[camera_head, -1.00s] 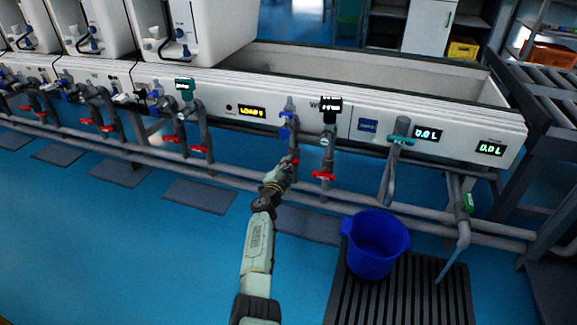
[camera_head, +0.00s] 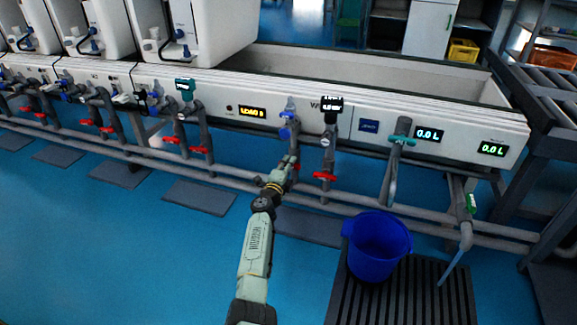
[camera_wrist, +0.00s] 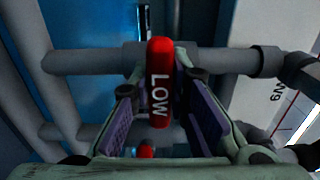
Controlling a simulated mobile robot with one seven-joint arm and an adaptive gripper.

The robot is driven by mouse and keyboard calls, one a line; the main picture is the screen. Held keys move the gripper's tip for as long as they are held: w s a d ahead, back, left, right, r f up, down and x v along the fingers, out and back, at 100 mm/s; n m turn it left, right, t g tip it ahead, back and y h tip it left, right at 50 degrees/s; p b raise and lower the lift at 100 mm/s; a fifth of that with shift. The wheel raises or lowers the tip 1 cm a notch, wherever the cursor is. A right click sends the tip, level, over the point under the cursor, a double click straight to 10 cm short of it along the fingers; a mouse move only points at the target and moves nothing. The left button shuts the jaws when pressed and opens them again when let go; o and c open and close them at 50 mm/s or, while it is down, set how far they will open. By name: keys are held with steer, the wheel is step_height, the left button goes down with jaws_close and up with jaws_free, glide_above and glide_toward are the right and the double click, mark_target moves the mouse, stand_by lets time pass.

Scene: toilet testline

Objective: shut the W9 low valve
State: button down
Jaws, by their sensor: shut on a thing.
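The red valve handle marked LOW (camera_wrist: 160,85) stands upright in the middle of the wrist view, in front of a grey pipe. My gripper (camera_wrist: 162,88) has its purple-padded fingers on both sides of this handle and is shut on it. A "W9" label (camera_wrist: 277,92) shows on the right of the wrist view. In the head view my gripper (camera_head: 291,162) is at the pipe below the blue valves (camera_head: 288,125).
Another red handle (camera_head: 325,176) is on the pipe to the right. A blue bucket (camera_head: 376,247) stands on a dark slatted grate (camera_head: 428,290) at the lower right. Horizontal grey pipes (camera_head: 400,216) run along the bench front.

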stand_by(0.4)
steer(key=c, duration=1.5)
jaws_free()
steer(key=shift+r, duration=0.1)
